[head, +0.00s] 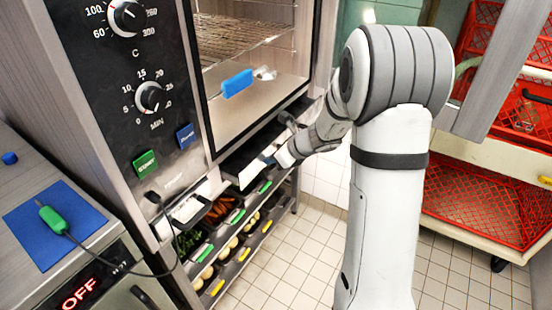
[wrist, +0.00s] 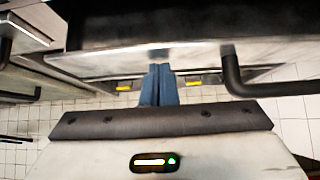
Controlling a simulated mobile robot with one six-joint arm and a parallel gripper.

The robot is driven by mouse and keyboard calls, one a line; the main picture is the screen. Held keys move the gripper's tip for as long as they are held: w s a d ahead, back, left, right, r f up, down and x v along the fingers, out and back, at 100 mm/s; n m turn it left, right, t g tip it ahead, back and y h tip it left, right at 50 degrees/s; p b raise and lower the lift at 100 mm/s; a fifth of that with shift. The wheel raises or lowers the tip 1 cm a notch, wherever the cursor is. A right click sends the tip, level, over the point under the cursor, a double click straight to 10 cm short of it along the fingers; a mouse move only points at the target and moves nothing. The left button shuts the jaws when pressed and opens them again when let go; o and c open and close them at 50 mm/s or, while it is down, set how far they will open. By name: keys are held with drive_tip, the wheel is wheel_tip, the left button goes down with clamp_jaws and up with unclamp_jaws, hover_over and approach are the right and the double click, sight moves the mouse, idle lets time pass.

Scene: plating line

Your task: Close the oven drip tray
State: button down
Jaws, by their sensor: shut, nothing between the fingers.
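The oven drip tray (head: 240,160) is a dark, shallow tray with a metal rim. It sticks out below the oven chamber in the head view. In the wrist view its metal front wall (wrist: 110,64) spans the upper part of the picture. My gripper (head: 268,158) is at the front edge of the tray in the head view. Its two blue fingers (wrist: 160,72) are shut together with nothing between them. Their tips are at the lower edge of the metal wall; I cannot tell whether they touch it. The tray's far end is hidden.
The oven chamber (head: 245,105) stands open above, with a blue object (head: 237,83) inside. A rack with food pans (head: 235,240) is below. A black bar handle (wrist: 265,89) is right of my fingers. Red crates (head: 480,200) stand at right. Tiled floor (head: 300,245) is clear.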

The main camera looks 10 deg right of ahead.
drive_tip(key=shift+w+a+r, duration=0.2)
drive_tip(key=shift+r, duration=0.1)
